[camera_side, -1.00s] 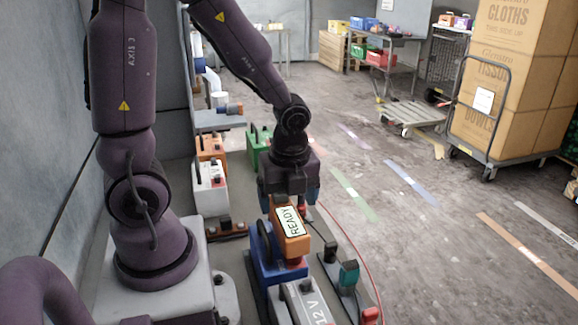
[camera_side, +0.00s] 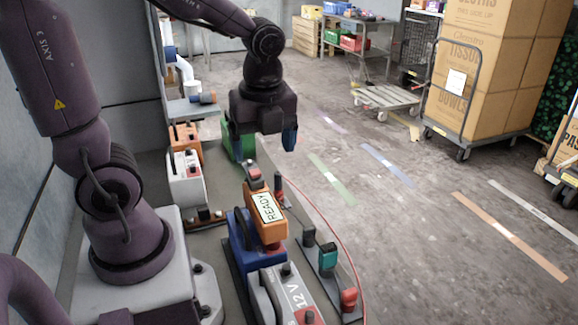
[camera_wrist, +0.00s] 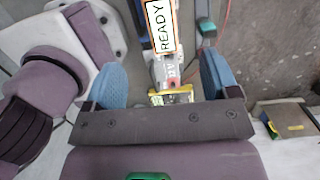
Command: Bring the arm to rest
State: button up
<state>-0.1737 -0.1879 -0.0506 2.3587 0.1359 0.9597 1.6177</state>
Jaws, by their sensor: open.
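My gripper (camera_side: 259,145) is open and empty, pointing down, with blue fingers spread apart. It hangs above and slightly behind an orange block (camera_side: 256,228) with a white READY label, clear of it. The orange block sits tilted in a blue holder (camera_side: 240,245) on the grey bench. In the wrist view, my gripper (camera_wrist: 163,72) shows both blue fingers apart, and the READY label (camera_wrist: 160,22) lies beyond them at the top. Nothing is between the fingers that I can see as held.
A grey 12 V unit (camera_side: 282,295) stands in front of the blue holder. A teal-topped part (camera_side: 327,258) and a red cable lie to the right. White (camera_side: 186,180), orange (camera_side: 184,137) and green (camera_side: 240,146) units stand behind. The floor to the right is open, with cartons on a trolley (camera_side: 472,75).

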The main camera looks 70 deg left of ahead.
jog(key=s+d+r+n+t, duration=0.1)
jog(key=r+n, duration=0.3)
jog(key=n, duration=0.5)
jog(key=s+d+r+n+t+h, duration=0.1)
jog(key=s+d+r+n+t, duration=0.1)
jog(key=n, duration=0.7)
jog(key=d+r+t, duration=0.1)
jog(key=t, duration=0.1)
jog(key=shift+s+d+r+t, duration=0.3)
jog(key=shift+d+r, duration=0.1)
dwell(0.9)
